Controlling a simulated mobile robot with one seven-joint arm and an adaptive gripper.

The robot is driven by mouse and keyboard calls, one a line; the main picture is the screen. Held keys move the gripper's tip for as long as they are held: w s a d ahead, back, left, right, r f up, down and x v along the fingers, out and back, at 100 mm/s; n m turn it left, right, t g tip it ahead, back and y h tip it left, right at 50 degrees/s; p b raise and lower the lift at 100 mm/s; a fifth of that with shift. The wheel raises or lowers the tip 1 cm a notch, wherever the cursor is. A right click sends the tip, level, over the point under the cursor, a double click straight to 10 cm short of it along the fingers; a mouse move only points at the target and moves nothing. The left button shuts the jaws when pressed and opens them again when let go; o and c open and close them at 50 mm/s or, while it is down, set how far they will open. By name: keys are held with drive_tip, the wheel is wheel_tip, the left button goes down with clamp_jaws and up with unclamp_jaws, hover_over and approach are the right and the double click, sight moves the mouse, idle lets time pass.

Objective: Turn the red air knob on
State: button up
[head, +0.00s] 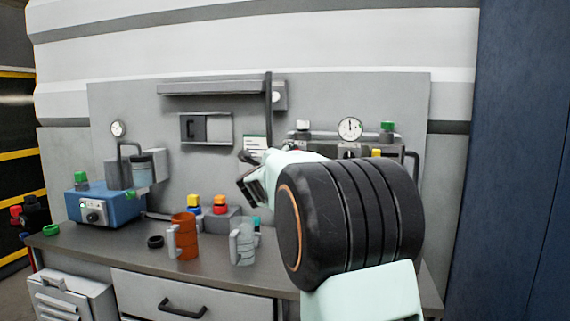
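No knob in the head view is plainly marked as the air knob. A small red knob-like part (16,211) sits on dark fittings at the far left, beyond the bench end. A red-orange cap (219,200) stands on a grey box at the back of the bench. My gripper (240,172) is in front of the back panel, above and right of that box. Its dark fingers look spread apart, with nothing seen between them. My arm hides the right part of the bench and some of the equipment there.
An orange mug (184,238) and a grey mug (243,244) stand on the bench below my gripper. A gauge (349,129) and green-capped fitting (387,128) are at right.

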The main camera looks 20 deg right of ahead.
drive_tip(key=shift+v, duration=2.1)
